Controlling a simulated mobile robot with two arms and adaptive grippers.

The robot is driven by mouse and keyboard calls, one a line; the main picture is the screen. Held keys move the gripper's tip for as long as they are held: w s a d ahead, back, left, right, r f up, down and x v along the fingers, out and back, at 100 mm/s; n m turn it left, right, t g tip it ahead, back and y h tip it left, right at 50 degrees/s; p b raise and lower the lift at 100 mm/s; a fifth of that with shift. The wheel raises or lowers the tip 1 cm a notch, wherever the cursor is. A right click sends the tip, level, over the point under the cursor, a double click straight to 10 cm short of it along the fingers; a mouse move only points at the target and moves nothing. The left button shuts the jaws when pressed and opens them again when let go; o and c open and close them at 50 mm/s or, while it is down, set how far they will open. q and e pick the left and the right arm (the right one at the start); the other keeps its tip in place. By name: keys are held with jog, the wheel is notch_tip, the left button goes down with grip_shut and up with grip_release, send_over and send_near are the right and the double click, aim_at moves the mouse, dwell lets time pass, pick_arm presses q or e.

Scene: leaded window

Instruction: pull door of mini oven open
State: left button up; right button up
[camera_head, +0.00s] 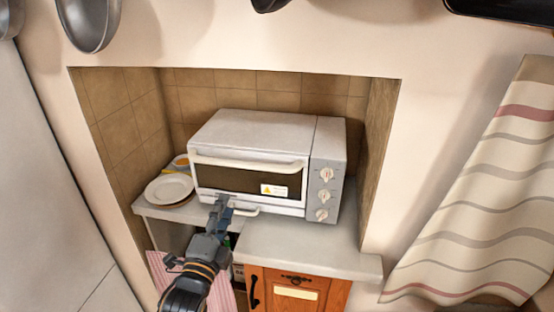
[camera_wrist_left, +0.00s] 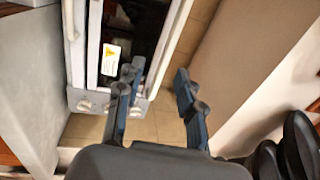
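The mini oven (camera_head: 262,125) is a white box in a tiled niche. Its door (camera_head: 235,180) is shut, with dark glass and a yellow warning sticker. A long white handle (camera_head: 245,162) runs along the door's top edge. My left gripper (camera_head: 221,202) is in front of the lower door, below the handle in the head view. In the left wrist view this gripper (camera_wrist_left: 158,88) is open and empty, and the white handle (camera_wrist_left: 168,45) shows in the gap between its fingers, beyond them. I cannot tell contact. My right gripper is not in view.
The oven stands on a grey counter (camera_head: 300,248). White plates (camera_head: 169,189) are left of it. Three knobs (camera_head: 324,195) are on its right front. A smaller handle (camera_head: 243,211) is below the door. A striped cloth (camera_head: 490,190) hangs at right; pans hang above.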

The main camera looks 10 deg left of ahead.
aim_at(241, 164)
pick_arm(q)
jog(key=w+r+p, duration=0.1)
jog(key=w, duration=0.2)
jog(key=w+r+p, duration=0.1)
jog(key=w, duration=0.3)
jog(key=w+r+p, duration=0.1)
jog(key=w+r, duration=0.1)
jog(key=w, duration=0.2)
jog(key=shift+w+d, duration=0.25)
jog(key=shift+d, duration=0.05)
jog(key=shift+w+p, duration=0.3)
jog(key=shift+w, duration=0.6)
grip_shut()
